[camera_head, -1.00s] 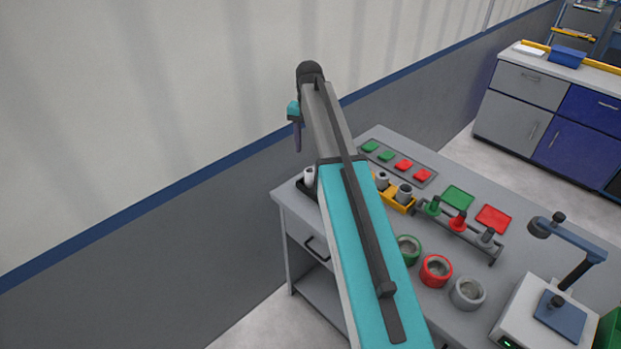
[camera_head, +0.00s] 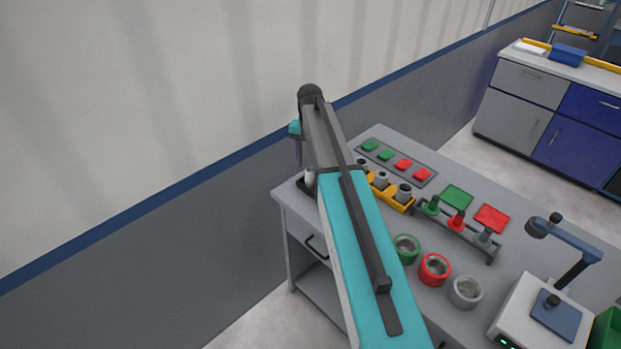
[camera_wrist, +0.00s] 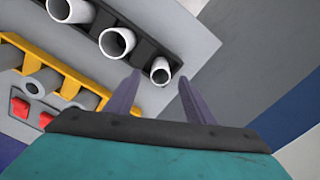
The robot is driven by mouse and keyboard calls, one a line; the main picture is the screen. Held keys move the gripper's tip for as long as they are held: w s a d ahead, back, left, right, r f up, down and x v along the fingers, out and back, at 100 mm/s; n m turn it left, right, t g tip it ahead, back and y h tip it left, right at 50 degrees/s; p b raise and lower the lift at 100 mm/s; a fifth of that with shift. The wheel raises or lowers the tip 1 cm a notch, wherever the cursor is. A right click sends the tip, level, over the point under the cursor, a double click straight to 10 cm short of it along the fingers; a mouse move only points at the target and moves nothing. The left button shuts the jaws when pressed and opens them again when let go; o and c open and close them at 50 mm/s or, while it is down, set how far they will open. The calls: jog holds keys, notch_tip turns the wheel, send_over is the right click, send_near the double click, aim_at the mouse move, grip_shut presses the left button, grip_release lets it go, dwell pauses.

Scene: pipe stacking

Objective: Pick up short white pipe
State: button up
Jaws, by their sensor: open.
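Three white pipes stand upright in a black rack (camera_wrist: 138,48) in the wrist view. The pipe nearest my fingers (camera_wrist: 160,71) looks smallest and lowest, which fits the short white pipe. A middle pipe (camera_wrist: 117,42) and a larger-looking pipe (camera_wrist: 70,9) stand further up-left. My gripper (camera_wrist: 159,80) is open and empty, its purple fingertips showing either side of the smallest pipe's lower part in the picture. The height gap is hard to judge. In the camera_head view my gripper (camera_head: 298,152) hangs beside a white pipe (camera_head: 309,178); my arm hides the other pipes.
A yellow rack with grey pipes (camera_head: 393,197) stands beside the black rack. Red and green pads, a peg stand (camera_head: 460,228), and green, red and grey rings lie on the grey table (camera_head: 400,290). The wall runs close along the table's far left side.

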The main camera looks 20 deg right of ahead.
aim_at(310, 169)
jog(key=shift+f, duration=0.15)
jog(key=shift+f+p, duration=1.3)
jog(key=shift+f, duration=1.15)
jog(key=c, duration=1.1)
